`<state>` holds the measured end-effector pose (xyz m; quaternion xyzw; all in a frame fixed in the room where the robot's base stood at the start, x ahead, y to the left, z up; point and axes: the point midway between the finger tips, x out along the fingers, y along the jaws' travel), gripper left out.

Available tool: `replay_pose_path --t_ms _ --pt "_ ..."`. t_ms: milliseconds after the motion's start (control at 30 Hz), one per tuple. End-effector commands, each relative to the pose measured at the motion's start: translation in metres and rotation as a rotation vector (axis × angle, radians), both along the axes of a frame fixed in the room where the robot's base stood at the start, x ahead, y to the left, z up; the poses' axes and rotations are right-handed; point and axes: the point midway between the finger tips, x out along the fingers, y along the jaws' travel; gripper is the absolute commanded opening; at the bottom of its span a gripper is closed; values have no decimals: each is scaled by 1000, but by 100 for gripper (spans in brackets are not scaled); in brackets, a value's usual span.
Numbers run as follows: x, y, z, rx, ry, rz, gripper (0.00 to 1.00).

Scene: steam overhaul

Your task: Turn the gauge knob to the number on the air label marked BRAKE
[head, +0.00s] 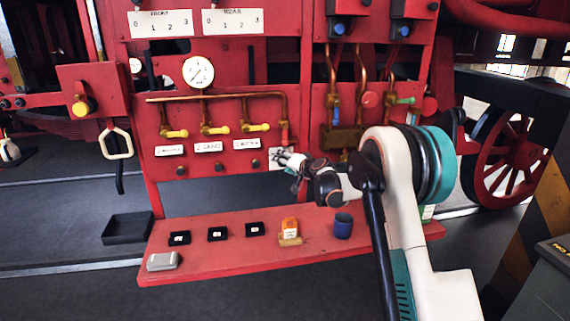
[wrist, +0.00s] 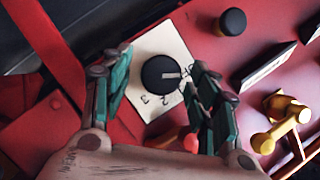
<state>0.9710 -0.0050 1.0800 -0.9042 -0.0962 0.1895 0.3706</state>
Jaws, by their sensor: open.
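The gauge knob (wrist: 160,73) is a round black knob with a white pointer line, on a cream plate (wrist: 178,38) in the wrist view. The pointer points to the picture's right. The plate shows 2 and 3 below the knob; letters by the right finger are partly hidden. My gripper (wrist: 155,66) is open, with teal fingers on either side of the knob; contact cannot be told. In the head view my gripper (head: 283,160) covers the knob. Three white air labels, left (head: 169,150), middle (head: 208,147) and right (head: 247,143), have writing too small to read surely.
Yellow valve handles (head: 257,127) hang from copper pipes above the labels. A white dial gauge (head: 198,71) is higher up. A red shelf (head: 205,262) below holds small black boxes, an orange item (head: 290,228) and a blue cup (head: 343,226). Another black knob (wrist: 232,21) is near the plate.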

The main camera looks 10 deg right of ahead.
Motion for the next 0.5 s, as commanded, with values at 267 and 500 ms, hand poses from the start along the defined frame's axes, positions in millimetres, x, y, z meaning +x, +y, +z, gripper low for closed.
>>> replay_pose_path --t_ms 267,500 --pt "0 0 0 0 0 0 10" --pt "0 -1 0 8 0 -1 10"
